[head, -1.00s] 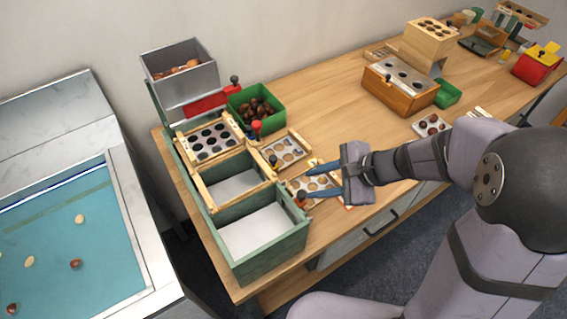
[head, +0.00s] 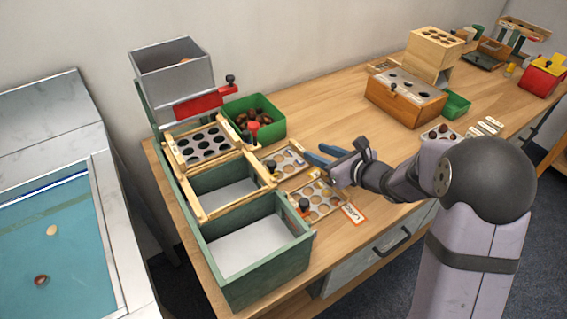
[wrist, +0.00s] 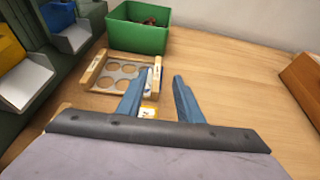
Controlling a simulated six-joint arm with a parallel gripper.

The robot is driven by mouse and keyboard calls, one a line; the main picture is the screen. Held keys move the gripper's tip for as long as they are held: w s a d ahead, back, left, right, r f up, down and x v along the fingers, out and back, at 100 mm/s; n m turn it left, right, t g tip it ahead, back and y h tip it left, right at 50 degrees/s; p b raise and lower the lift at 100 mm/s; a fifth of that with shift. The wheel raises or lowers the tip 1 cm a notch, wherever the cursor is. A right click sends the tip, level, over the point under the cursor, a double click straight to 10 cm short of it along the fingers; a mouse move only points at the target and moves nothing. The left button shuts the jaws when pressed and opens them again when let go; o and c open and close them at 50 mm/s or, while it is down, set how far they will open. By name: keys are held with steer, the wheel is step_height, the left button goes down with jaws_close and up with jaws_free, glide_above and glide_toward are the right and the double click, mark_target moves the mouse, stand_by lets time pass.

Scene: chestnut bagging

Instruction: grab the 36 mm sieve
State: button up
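Two loose wooden-framed sieves lie on the table in the head view: a back one (head: 291,157) and a front one (head: 326,196) with a dark knob and a white-and-red card beside it. A third sieve (head: 203,143) with dark holes sits on the green box. I cannot read which is 36 mm. My gripper (head: 314,151), with blue fingers, is open and empty at the right side of the back sieve. In the wrist view, my gripper (wrist: 161,75) has its fingers apart at the right end of a holed sieve (wrist: 117,73), the left finger overlapping its edge.
A green bin (head: 254,119) of chestnuts stands behind the sieves, beside a grey hopper (head: 172,75) with a red slide. The open green box (head: 265,275) borders the sieves at left. A wooden block device (head: 405,98) stands farther right. Table between is clear.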

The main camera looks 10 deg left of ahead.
mark_target(301, 149)
steer(key=shift+s+f+x, duration=0.1)
steer(key=shift+f+x, duration=0.05)
steer(key=shift+x, duration=1.35)
steer(key=shift+s+f+x, duration=0.15)
steer(key=shift+f+x, duration=0.05)
steer(key=shift+x, duration=1.35)
jaws_close()
